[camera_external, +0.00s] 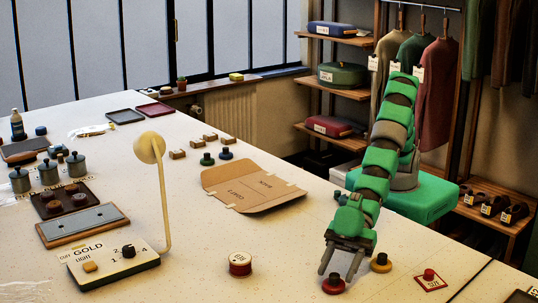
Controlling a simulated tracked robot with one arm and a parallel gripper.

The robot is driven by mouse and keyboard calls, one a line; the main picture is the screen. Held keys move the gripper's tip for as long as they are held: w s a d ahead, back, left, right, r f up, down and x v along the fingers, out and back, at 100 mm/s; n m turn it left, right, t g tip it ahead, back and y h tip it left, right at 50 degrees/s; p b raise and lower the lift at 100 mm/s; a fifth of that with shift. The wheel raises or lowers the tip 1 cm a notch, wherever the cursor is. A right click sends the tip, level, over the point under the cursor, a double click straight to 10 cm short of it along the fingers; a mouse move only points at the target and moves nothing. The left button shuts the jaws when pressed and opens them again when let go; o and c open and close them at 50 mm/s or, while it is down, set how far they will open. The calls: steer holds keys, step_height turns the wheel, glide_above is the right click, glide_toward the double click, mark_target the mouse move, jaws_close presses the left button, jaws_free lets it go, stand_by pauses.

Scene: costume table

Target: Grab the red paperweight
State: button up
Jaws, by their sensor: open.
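A round red piece with a dark knob (333,287), which looks like the red paperweight, sits at the table's front, right of centre. My gripper (338,276) is open and points down, its two fingers apart just above this piece. The left fingertip overlaps the piece's upper left in the picture, and the right fingertip is to its upper right. I cannot tell whether either finger touches it. Nothing is seen held.
A red square with a tag (430,280) lies farther right. A red-and-white round tin (240,264) stands left. An opened cardboard sheet (253,188) lies behind. A lamp-like stand (166,200) rises at left.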

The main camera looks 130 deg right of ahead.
jaws_close()
